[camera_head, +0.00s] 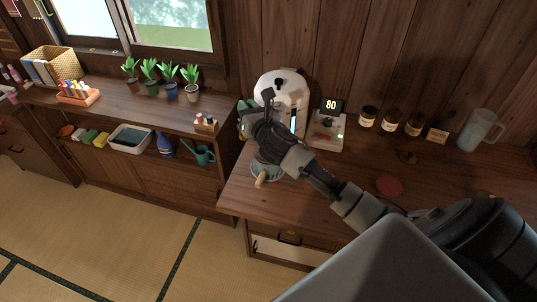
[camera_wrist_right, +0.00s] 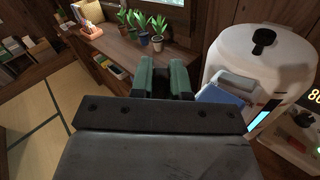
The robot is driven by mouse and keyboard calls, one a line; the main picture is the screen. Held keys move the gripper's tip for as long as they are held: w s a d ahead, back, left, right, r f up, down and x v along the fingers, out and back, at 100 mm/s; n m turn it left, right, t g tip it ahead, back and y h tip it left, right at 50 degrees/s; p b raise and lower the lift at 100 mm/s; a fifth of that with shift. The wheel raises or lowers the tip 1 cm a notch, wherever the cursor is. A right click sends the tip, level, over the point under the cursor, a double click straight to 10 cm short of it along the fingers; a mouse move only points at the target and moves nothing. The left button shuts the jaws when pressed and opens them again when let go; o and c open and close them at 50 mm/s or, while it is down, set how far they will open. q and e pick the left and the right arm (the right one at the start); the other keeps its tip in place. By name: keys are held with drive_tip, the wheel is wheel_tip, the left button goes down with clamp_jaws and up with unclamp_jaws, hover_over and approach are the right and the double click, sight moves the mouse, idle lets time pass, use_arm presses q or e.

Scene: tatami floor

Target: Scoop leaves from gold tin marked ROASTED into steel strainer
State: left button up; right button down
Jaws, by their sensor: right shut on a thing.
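My right gripper (camera_head: 245,118) is in front of the white water boiler (camera_head: 283,88), above the left end of the counter. My left gripper is out of view.
A red disc (camera_head: 389,186) lies on the counter.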

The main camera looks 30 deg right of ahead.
drive_tip(key=a+f+n+b, duration=0.2)
drive_tip(key=a+f+b, duration=0.2)
drive_tip(key=f, duration=0.5)
drive_tip(key=shift+w+b, duration=0.2)
drive_tip(key=shift+b, duration=0.6)
